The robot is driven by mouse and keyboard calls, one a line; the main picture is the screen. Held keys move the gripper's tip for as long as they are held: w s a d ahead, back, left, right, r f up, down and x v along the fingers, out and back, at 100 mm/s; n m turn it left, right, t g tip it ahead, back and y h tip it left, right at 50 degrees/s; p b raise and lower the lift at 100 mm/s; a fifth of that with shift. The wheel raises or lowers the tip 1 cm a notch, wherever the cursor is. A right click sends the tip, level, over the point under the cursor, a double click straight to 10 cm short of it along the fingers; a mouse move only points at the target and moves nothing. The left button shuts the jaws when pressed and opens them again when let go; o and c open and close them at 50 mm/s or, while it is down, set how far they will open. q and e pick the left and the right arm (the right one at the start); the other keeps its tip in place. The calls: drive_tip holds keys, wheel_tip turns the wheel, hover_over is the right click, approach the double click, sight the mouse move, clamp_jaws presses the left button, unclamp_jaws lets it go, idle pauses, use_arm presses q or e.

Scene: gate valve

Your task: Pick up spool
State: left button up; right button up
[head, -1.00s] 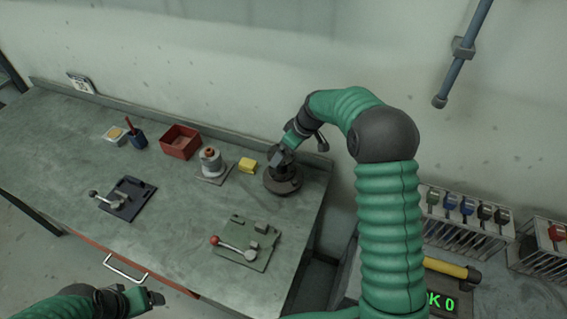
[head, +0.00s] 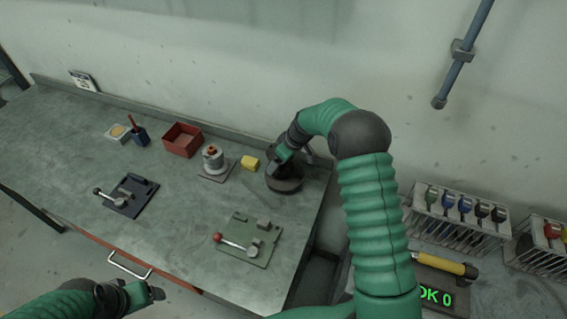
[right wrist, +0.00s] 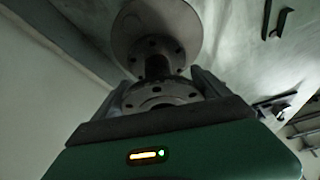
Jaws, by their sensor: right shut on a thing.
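The spool is a dark metal piece with round, bolt-holed flanges. In the head view the spool (head: 286,186) stands at the bench's back right corner, partly hidden by my right gripper (head: 282,160). In the right wrist view the spool (right wrist: 157,68) shows a wide flange, a short neck and a nearer flange. My right gripper (right wrist: 157,92) is shut on it, with a finger on either side of the nearer flange. My left gripper (head: 150,292) is empty in front of the bench, at lower left; its finger gap is unclear.
A green lever plate (head: 248,238) and a dark lever plate (head: 130,195) lie nearer. A valve rack (head: 455,212) stands right.

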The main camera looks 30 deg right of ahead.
drive_tip(key=shift+w+a, duration=0.1)
drive_tip(key=shift+a, duration=0.25)
drive_tip(key=c, duration=0.7)
drive_tip(key=shift+w+r, duration=0.1)
drive_tip(key=shift+r, duration=0.1)
drive_tip(key=shift+c, duration=1)
drive_tip(key=shift+d, duration=0.1)
drive_tip(key=shift+d+r, duration=0.1)
